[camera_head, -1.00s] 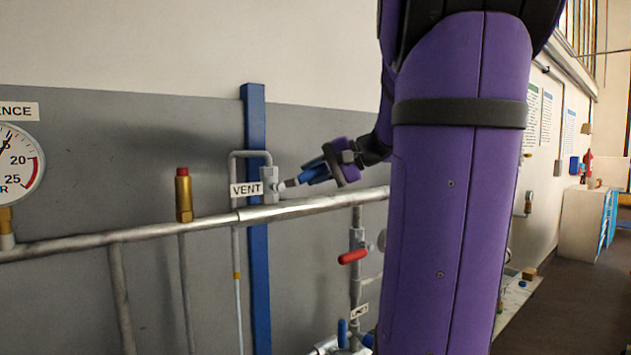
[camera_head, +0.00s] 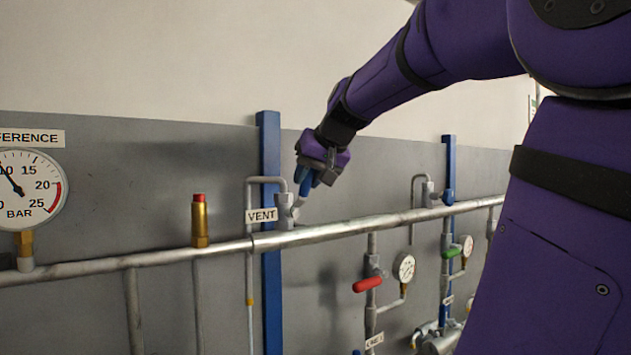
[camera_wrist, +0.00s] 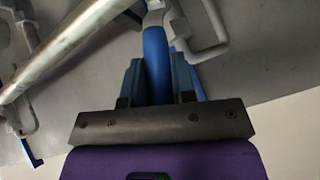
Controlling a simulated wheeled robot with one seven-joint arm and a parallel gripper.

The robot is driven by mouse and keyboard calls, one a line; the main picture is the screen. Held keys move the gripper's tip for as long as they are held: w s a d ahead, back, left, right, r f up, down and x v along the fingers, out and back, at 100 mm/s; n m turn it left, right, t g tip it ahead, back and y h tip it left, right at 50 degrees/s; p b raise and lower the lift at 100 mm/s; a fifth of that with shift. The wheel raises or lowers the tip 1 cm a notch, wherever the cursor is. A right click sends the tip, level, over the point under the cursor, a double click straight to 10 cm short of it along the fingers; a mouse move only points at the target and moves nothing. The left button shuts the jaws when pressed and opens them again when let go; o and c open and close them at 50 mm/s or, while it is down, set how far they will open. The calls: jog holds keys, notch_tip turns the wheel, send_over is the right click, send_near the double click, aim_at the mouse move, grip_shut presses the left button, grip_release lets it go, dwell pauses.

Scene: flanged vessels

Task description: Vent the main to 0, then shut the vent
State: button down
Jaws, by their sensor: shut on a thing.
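The vent valve (camera_head: 284,214), grey with a VENT label (camera_head: 261,216) to its left, sits on top of the horizontal main pipe (camera_head: 350,228) in the head view. My gripper (camera_head: 307,181) is shut on the valve's blue handle, just above and right of the valve body. In the wrist view the blue handle (camera_wrist: 156,48) runs between the two fingers of my gripper (camera_wrist: 157,80). The handle slants steeply up from the valve in the head view. A round gauge (camera_head: 30,192) at far left, its sign partly cut off, has its needle near 10 bar.
A brass fitting with a red cap (camera_head: 200,220) stands on the pipe left of the vent. Below the pipe are a red-handled valve (camera_head: 368,285) and a small gauge (camera_head: 404,268). A green-handled valve (camera_head: 451,253) is further right. A blue post (camera_head: 270,290) stands behind the vent.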

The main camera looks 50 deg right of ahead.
jog(key=shift+w+a+r+n+h, duration=0.15)
jog(key=shift+a+n+h, duration=0.15)
jog(key=shift+a+h, duration=0.3)
jog(key=shift+w+a+f+n+h, duration=0.1)
jog(key=shift+a+n+h, duration=0.2)
jog(key=shift+a+h, duration=0.3)
jog(key=shift+g, duration=0.3)
jog(key=c, duration=0.9)
grip_release()
jog(key=shift+c, duration=0.2)
jog(key=shift+r, duration=0.15)
jog(key=v, duration=1)
jog(key=shift+s+a, duration=0.15)
jog(key=shift+s, duration=0.15)
jog(key=shift+r, duration=0.1)
